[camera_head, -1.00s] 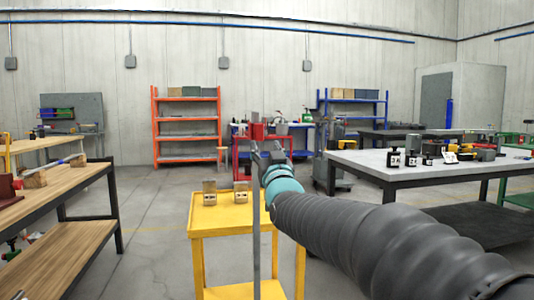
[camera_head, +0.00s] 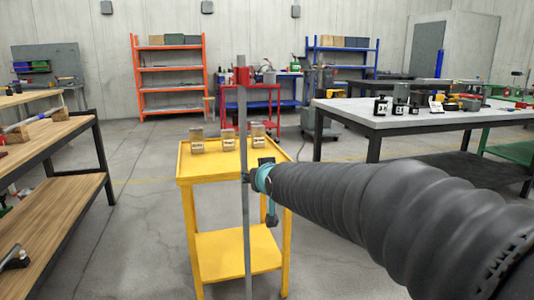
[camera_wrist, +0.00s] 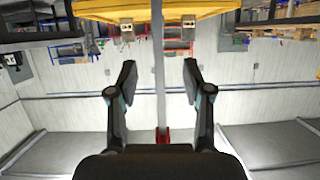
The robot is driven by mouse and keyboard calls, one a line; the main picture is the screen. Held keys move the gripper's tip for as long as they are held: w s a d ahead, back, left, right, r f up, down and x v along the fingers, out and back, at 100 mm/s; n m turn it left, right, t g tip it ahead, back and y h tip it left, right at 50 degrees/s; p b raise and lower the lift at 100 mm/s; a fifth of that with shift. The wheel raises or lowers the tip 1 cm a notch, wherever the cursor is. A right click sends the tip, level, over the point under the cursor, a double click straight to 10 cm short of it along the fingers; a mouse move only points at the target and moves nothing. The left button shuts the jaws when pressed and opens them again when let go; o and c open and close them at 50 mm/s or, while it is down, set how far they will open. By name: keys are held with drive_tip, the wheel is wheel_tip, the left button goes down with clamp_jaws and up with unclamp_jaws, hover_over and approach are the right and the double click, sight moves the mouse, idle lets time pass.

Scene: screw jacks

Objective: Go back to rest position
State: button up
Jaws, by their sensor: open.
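My gripper shows from behind in the camera_head view, with a teal wrist part (camera_head: 264,178) at the end of my black-sleeved arm. In the camera_wrist view my gripper (camera_wrist: 159,75) has its two dark fingers spread wide apart. A thin grey upright bar (camera_head: 246,225) stands at the gripper; it also shows between the fingers in the camera_wrist view (camera_wrist: 158,50). I cannot tell whether it touches them. Three small tan blocks with labels stand on the yellow cart: left (camera_head: 197,140), middle (camera_head: 228,139) and right (camera_head: 258,135).
The yellow cart (camera_head: 213,170) stands just ahead, below my gripper. A wood-topped bench (camera_head: 60,137) is at the left, and a grey-topped table (camera_head: 352,110) with black and yellow items is at the right. An orange shelf (camera_head: 169,75) stands behind. Floor between is clear.

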drive_tip(key=s+d+f+m+g+h, duration=0.1)
drive_tip(key=s+d+f, duration=0.3)
drive_tip(key=s, duration=0.7)
drive_tip(key=s+d+f+m+g+h, duration=0.1)
drive_tip(key=s+d+f+g, duration=0.3)
drive_tip(key=s+d, duration=0.4)
drive_tip(key=s+d+f+m+g+h, duration=0.1)
drive_tip(key=s+d+f, duration=0.5)
drive_tip(key=s, duration=1)
drive_tip(key=shift+d+g+h, duration=0.25)
drive_tip(key=shift+g+h, duration=0.45)
drive_tip(key=shift+g, duration=0.2)
